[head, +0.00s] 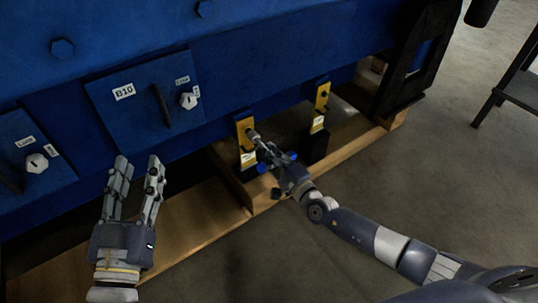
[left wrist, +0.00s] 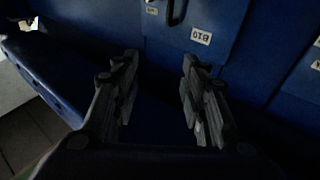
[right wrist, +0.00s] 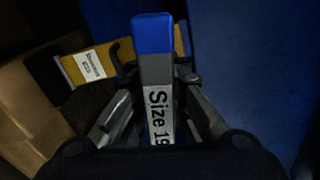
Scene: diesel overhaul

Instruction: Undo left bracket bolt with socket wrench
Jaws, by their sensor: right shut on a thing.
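The left yellow bracket (head: 241,124) stands against the lower edge of the blue engine block. My right gripper (head: 275,158) is shut on the socket wrench, which has blue ends and a "Size 19" label (right wrist: 158,110) in the right wrist view. The wrench's socket end (head: 253,134) meets the left bracket near its bolt, which it hides. I cannot tell whether it is seated on the bolt. A yellow bracket with a white label (right wrist: 90,66) shows behind the wrench in the right wrist view. My left gripper (head: 139,168) is open and empty at the left.
The right yellow bracket (head: 321,101) stands further right, with a black block below it. A wooden beam (head: 200,218) runs under the engine block (head: 240,40). A panel marked B10 (head: 135,112) has a handle and a knob.

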